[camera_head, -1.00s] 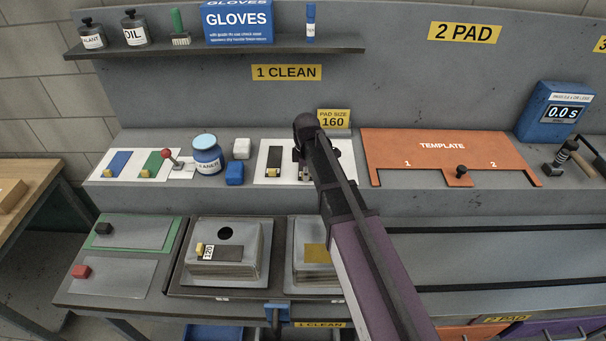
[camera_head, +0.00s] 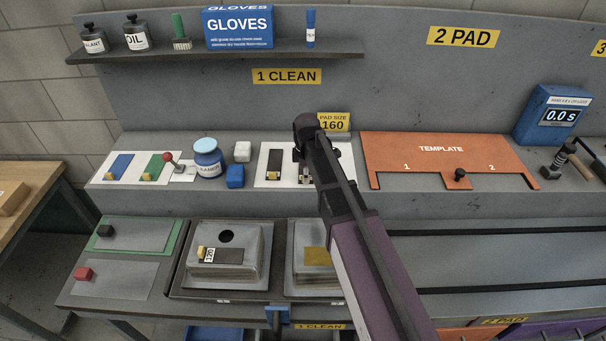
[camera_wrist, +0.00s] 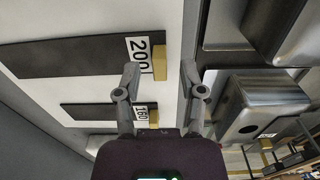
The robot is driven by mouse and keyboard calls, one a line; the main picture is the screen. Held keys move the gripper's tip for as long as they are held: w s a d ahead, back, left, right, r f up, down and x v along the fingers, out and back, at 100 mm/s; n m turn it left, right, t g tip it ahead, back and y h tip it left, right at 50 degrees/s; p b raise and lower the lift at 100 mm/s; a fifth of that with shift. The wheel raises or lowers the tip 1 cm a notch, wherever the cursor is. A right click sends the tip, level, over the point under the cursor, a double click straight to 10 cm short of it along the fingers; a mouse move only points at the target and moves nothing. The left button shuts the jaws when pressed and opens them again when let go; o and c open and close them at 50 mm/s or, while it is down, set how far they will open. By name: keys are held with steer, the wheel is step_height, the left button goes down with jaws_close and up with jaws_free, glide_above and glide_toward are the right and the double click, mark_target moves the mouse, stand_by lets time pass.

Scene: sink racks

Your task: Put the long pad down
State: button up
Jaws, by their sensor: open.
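The long pad (camera_wrist: 75,56), a dark strip labelled 200 with a yellow block at its end, lies flat on a white sheet (camera_wrist: 25,95) in the wrist view. My gripper (camera_wrist: 160,76) is open, with its fingertips on either side of the yellow block's near end. I cannot tell whether they touch it. A shorter dark pad (camera_wrist: 95,112) labelled 160 lies beside it on the sheet. In the head view this shorter pad (camera_head: 274,160) shows left of my gripper (camera_head: 305,172). My arm hides most of the long pad there.
Another labelled dark pad (camera_head: 228,256) lies on the left metal block (camera_head: 252,240), near its round hole. A blue jar (camera_head: 207,160) and small blue and white blocks stand to the left.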

step_height(320, 180, up, 11)
steer(key=p, duration=1)
steer(key=shift+f, duration=0.15)
stand_by(0.4)
steer(key=shift+s+d, duration=0.1)
steer(key=s+d+m, duration=1.7)
steer(key=m, duration=0.1)
steer(key=shift+s, duration=0.35)
